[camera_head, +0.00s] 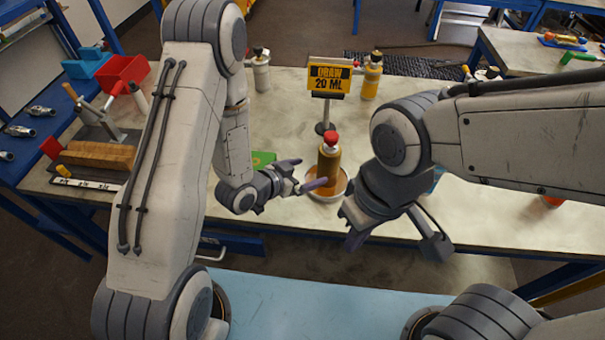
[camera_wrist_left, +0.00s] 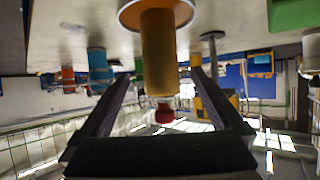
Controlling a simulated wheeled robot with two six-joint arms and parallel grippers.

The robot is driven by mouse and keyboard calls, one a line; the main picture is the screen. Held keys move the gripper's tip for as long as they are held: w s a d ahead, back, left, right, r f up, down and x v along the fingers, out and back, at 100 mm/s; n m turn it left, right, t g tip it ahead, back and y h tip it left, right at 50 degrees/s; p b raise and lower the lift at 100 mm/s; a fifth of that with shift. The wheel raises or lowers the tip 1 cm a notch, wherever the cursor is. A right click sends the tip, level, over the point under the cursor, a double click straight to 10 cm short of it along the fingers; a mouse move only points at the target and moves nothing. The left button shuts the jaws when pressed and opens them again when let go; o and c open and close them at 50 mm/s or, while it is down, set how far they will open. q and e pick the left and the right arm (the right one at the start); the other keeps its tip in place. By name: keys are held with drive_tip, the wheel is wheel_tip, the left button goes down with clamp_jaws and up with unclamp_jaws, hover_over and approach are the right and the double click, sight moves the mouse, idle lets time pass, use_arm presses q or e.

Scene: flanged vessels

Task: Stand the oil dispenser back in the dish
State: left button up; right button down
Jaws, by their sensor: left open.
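The oil dispenser (camera_head: 328,165) is an amber cylinder with a red cap. It stands upright in the shallow white-rimmed dish (camera_head: 342,190), which has an orange inside. My left gripper (camera_head: 303,174) is open, just left of the dispenser at its lower part. In the left wrist view, which is upside down, the dispenser (camera_wrist_left: 159,55) shows between the two spread fingers (camera_wrist_left: 160,78), with the dish (camera_wrist_left: 128,14) at its base. No grip on it shows. My right gripper (camera_head: 358,226) hangs in front of the dish to the right; its fingers are partly hidden.
A yellow "DRAW 20 ML" sign (camera_head: 329,78) stands behind the dispenser. A yellow bottle (camera_head: 372,76) and a pale bottle (camera_head: 261,70) stand farther back. A green item (camera_head: 263,159) lies behind my left gripper.

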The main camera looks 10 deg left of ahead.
use_arm(q)
drive_tip(key=s+r+g+y, duration=0.3)
drive_tip(key=s+r, duration=0.5)
drive_tip(key=s, duration=0.4)
drive_tip(key=s+r+g+y, duration=0.3)
drive_tip(key=s+r+g, duration=0.3)
drive_tip(key=s+r, duration=0.3)
drive_tip(key=s, duration=0.4)
drive_tip(key=shift+s+d+r+g+y, duration=0.15)
drive_tip(key=shift+d+g+y, duration=0.15)
drive_tip(key=shift+d, duration=0.1)
